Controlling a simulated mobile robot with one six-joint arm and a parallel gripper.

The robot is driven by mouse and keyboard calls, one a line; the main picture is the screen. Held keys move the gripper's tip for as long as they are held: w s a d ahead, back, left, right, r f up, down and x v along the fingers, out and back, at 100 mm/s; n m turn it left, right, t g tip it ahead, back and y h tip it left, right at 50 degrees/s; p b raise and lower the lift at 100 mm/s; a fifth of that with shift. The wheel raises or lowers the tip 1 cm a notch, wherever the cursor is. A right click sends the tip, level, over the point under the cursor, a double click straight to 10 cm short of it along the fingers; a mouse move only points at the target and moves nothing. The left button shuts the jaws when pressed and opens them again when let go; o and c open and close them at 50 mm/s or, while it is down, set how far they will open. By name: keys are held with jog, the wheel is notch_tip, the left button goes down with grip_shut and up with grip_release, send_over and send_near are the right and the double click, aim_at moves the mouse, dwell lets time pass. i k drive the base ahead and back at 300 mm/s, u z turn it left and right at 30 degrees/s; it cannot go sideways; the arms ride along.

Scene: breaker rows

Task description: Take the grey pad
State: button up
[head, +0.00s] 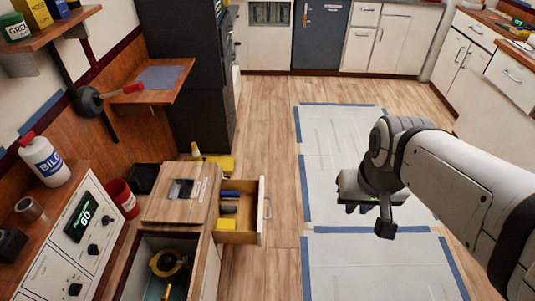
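An open drawer (263,190) of the wooden cabinet holds small items in the head view, left of the picture's middle. Among them a small grey piece (228,209) lies between a dark blue item (230,194) and a yellow block (226,224); it may be the grey pad, but it is too small to be sure. My gripper (360,208) is to the right of the drawer, over the floor and apart from it. Its fingertips are small and partly hidden, so I cannot tell whether it is open or shut. I see nothing hanging from it.
A blue-grey flat sheet (160,77) lies on the wooden wall shelf. A dark grey item (181,189) sits on the cabinet top. An open bin (150,240) holds a yellow round thing. White floor sheets (345,125) edged in blue tape lie right of the drawer, otherwise clear.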

aim_at(224, 208)
jog(key=u, duration=0.05)
jog(key=k, duration=1)
jog(key=z, duration=1.5)
jog(key=i, duration=1.25)
jog(key=u, duration=2.6)
jog(key=i, duration=1)
jog(key=z, duration=0.1)
